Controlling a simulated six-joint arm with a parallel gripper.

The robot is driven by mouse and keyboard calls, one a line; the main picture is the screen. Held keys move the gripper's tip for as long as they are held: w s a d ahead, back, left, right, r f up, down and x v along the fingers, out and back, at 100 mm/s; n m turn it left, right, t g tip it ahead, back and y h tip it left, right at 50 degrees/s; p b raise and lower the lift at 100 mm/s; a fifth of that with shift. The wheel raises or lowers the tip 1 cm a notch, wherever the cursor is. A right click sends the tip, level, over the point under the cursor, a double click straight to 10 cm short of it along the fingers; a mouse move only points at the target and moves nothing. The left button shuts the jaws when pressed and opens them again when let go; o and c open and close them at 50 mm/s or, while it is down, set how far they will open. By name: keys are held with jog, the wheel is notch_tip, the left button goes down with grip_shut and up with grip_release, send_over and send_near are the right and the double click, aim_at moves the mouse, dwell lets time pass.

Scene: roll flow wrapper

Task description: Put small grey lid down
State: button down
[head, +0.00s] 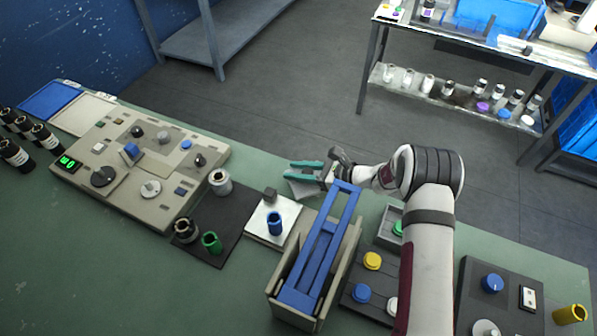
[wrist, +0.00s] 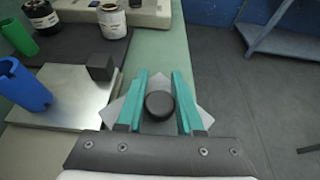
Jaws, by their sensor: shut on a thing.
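My gripper (head: 290,171), with teal fingers, is at the back edge of the green bench in the head view. In the wrist view my gripper (wrist: 160,78) has a small dark grey round lid (wrist: 159,105) between its fingers, and it is shut on this lid. A light grey square plate (wrist: 201,112) lies turned at an angle beneath the fingers and lid; it also shows under the gripper in the head view (head: 303,189). I cannot tell whether the lid touches the plate. The lid itself cannot be made out in the head view.
A metal plate (head: 257,225) with a dark block (head: 270,194) and a blue cylinder (head: 274,224) is close by. A blue-and-beige frame (head: 318,255) stands in front. A dark mat (head: 226,197) with jars and a control panel (head: 120,160) lie left. The floor is beyond the bench edge.

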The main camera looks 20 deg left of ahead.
jog(key=shift+f, duration=0.25)
jog(key=shift+f, duration=0.2)
jog(key=c, duration=0.5)
grip_release()
jog(key=shift+c, duration=0.2)
jog(key=shift+r, duration=0.15)
jog(key=v, duration=1.2)
jog(key=shift+r, duration=0.1)
